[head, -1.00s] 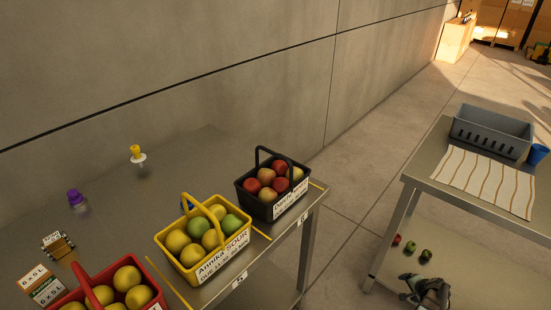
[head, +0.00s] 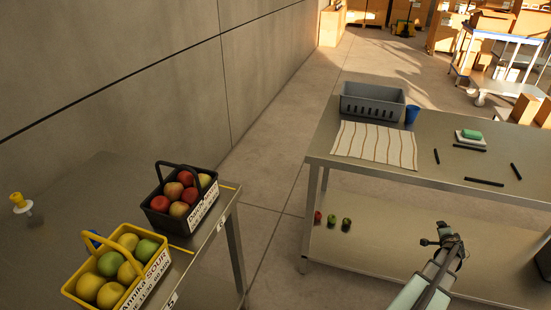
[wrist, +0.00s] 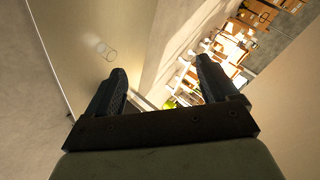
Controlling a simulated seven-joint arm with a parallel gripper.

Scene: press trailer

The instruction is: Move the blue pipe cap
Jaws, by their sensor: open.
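A small blue piece (head: 93,238) shows behind the yellow basket on the left table in the head view. It is mostly hidden by the basket, and I cannot tell whether it is the blue pipe cap. A blue cup-shaped thing (head: 411,114) stands on the right table beside the grey crate. My gripper (head: 447,238) is in front of the right table, well away from both blue things. In the wrist view my gripper (wrist: 161,68) has its two dark fingers apart with nothing between them.
The yellow basket (head: 75,288) and black basket (head: 157,219) hold fruit on the left table. The grey crate (head: 372,112), a striped cloth (head: 375,145), a green block (head: 472,134) and several black bars lie on the right table. Open floor (head: 275,225) separates the tables.

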